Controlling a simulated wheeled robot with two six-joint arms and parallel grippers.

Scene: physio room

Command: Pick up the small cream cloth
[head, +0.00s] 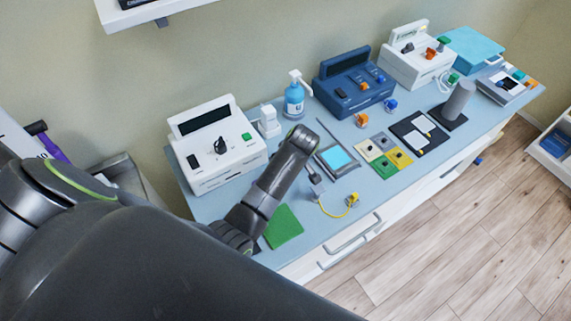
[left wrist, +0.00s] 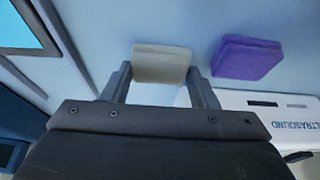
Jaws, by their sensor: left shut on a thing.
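The small cream cloth (left wrist: 162,62) shows in the left wrist view as a flat, rounded square. My left gripper (left wrist: 158,78) is shut on it, with one finger at each side edge. I cannot tell whether the cloth touches the surface beyond it. In the head view my arm crosses the left part of the bench, but I cannot make out the gripper's fingers or the cream cloth there. My right gripper is in neither view.
A purple pad (left wrist: 247,57) lies right of the cloth, near a white device marked ULTRASOUND (left wrist: 275,103). In the head view, a green cloth (head: 283,226), a white device (head: 217,148), a blue bottle (head: 293,100) and coloured cards (head: 384,152) crowd the blue bench.

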